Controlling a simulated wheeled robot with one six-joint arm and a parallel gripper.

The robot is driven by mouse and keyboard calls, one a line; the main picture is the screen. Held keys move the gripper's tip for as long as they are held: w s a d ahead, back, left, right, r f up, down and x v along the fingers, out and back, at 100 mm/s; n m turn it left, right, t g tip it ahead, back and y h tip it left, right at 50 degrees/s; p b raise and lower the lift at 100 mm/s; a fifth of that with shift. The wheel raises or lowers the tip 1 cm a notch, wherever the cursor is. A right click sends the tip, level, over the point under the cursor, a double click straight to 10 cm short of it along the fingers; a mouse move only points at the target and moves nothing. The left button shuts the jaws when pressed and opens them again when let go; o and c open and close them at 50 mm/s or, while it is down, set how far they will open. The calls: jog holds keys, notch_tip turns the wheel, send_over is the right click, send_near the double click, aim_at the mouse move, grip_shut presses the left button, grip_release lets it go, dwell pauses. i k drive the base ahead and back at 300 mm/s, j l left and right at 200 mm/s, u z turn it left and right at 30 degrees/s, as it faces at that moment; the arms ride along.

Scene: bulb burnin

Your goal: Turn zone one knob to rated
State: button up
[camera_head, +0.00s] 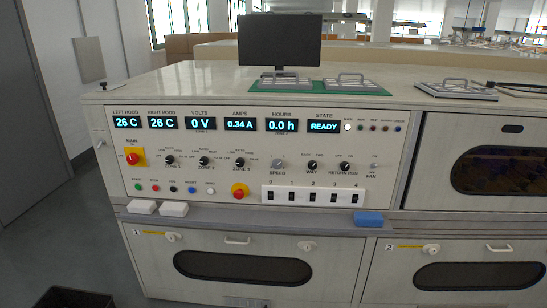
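The zone one knob (170,160) is a small black rotary knob on the front control panel, left of the zone two knob (204,161) and the zone three knob (239,160). Small position labels stand around it, too small to read. I cannot tell which position its pointer is at. The displays above read 26 C for both hoods, 0 V on the volts display (200,122), 0.34 A, 0.0 h and READY on the state display (324,127). My gripper is not in view, and nothing covers the knob.
A red main switch (133,157) is left of the knob, and a red button on yellow (239,191) is below right. A row of small push buttons lies underneath. The floor at left is mostly clear.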

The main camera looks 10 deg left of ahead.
aim_at(169, 159)
jog(key=u, duration=1.25)
